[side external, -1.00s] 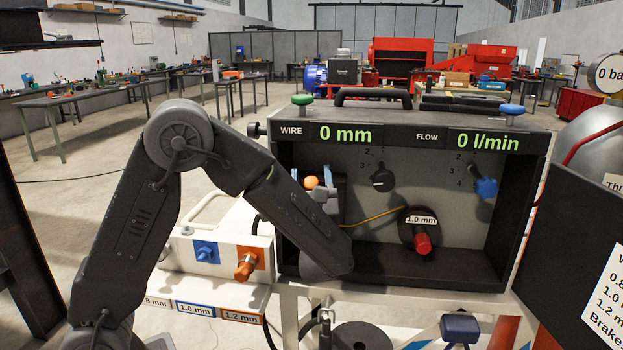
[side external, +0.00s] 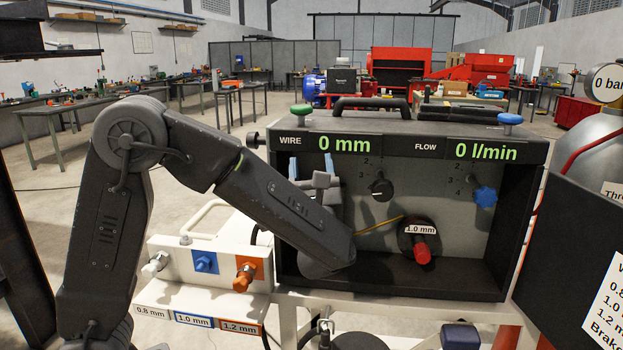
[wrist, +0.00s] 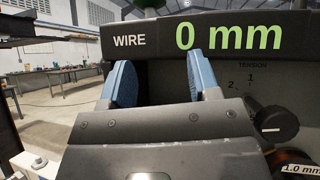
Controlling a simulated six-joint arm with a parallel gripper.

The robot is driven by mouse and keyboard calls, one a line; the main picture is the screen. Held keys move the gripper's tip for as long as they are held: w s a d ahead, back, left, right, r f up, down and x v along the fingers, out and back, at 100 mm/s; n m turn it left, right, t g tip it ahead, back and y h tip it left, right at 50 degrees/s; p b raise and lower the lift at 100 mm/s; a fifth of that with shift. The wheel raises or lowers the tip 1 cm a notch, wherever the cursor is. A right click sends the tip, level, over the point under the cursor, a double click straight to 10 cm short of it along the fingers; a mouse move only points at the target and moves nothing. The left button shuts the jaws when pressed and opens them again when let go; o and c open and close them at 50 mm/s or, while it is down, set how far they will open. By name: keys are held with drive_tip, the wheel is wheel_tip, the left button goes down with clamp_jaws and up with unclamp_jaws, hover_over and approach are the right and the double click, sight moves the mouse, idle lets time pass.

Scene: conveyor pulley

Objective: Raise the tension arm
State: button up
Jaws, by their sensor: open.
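The wire feeder cabinet (side external: 330,121) stands open, with displays reading 0 mm and 0 l/min. My gripper (side external: 308,166) is at the left part of its interior, just under the WIRE label. Its two blue fingers are spread apart and also show in the wrist view (wrist: 159,80), pointing up below the display. I see nothing held between them. The tension arm cannot be made out now; an orange ball seen there earlier is hidden, apparently behind my gripper. The black tension knob (side external: 381,188) is to the right, and it also shows in the wrist view (wrist: 273,125).
A spool with a red handle (side external: 422,252) and 1.0 mm label sits lower right of my gripper. A blue knob (side external: 485,196) is farther right. A white box (side external: 205,262) with blue and orange fittings stands left. A black door (side external: 575,240) hangs open at right.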

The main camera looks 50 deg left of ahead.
idle(0.3)
drive_tip(key=s+d+f+m+t+h, duration=0.1)
drive_tip(key=s+d+f+m+h, duration=0.65)
drive_tip(key=s+h, duration=0.3)
drive_tip(key=shift+h, duration=0.45)
drive_tip(key=x, duration=0.9)
drive_tip(key=r+x, duration=0.1)
drive_tip(key=x, duration=0.4)
drive_tip(key=shift+a, duration=0.15)
clamp_jaws()
